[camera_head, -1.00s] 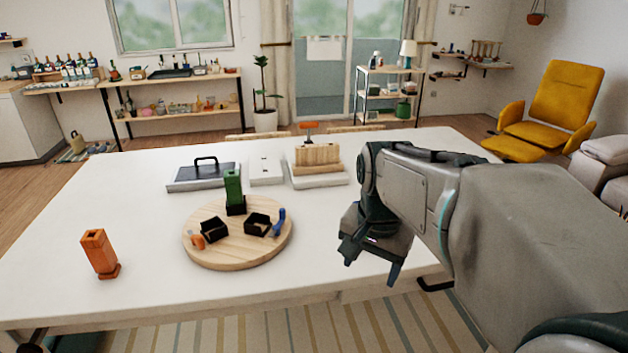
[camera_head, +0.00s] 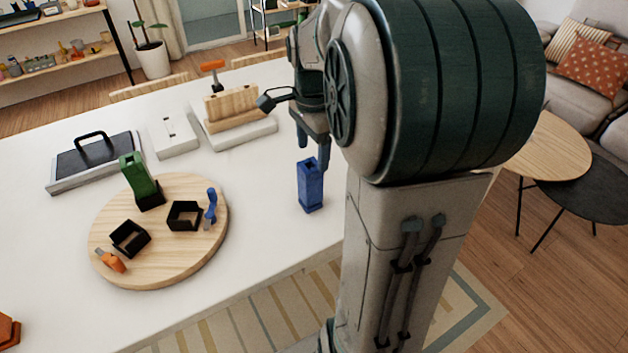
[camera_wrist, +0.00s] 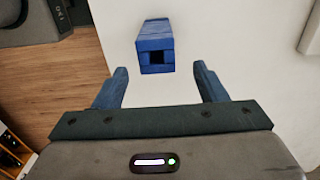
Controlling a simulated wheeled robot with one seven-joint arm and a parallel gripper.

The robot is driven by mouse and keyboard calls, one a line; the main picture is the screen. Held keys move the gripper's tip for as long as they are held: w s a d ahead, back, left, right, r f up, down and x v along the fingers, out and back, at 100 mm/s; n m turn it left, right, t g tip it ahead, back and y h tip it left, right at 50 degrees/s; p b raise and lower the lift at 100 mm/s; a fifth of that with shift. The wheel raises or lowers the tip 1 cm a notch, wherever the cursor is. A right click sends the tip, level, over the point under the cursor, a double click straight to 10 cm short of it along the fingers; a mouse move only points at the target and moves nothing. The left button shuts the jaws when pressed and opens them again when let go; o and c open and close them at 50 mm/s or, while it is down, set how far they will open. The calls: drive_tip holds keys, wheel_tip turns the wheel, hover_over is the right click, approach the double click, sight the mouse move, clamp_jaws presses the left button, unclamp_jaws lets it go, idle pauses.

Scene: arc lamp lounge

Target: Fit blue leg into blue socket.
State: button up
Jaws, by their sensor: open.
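The blue leg (camera_head: 310,190) stands upright on the white table near its right edge. In the wrist view the blue leg (camera_wrist: 155,42) shows a square hole in its near end, ahead of the fingers and roughly centred between them. My gripper (camera_head: 312,150) is open and empty, pointing down just above the leg; its two blue fingers (camera_wrist: 161,82) are apart in the wrist view. The blue socket (camera_head: 184,215), a black open box with a blue piece (camera_head: 211,206) beside it, sits on the round wooden board (camera_head: 165,262) and looks empty.
On the board, a green leg (camera_head: 136,176) stands in a black socket, and another black socket (camera_head: 128,238) sits beside an orange piece (camera_head: 111,261). A grey case (camera_head: 95,165), a white box (camera_head: 174,136) and a wooden block (camera_head: 232,105) stand behind. Table between board and leg is clear.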

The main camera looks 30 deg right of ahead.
sight(311, 161)
drive_tip(key=f, duration=0.2)
drive_tip(key=shift+a+f, duration=0.25)
drive_tip(key=shift+f, duration=0.1)
drive_tip(key=shift+d+f, duration=0.1)
drive_tip(key=shift+f, duration=0.4)
drive_tip(key=f, duration=0.4)
drive_tip(key=shift+s+a+f, duration=0.2)
drive_tip(key=shift+a+f, duration=0.1)
drive_tip(key=shift+f, duration=0.1)
drive_tip(key=c, duration=1.2)
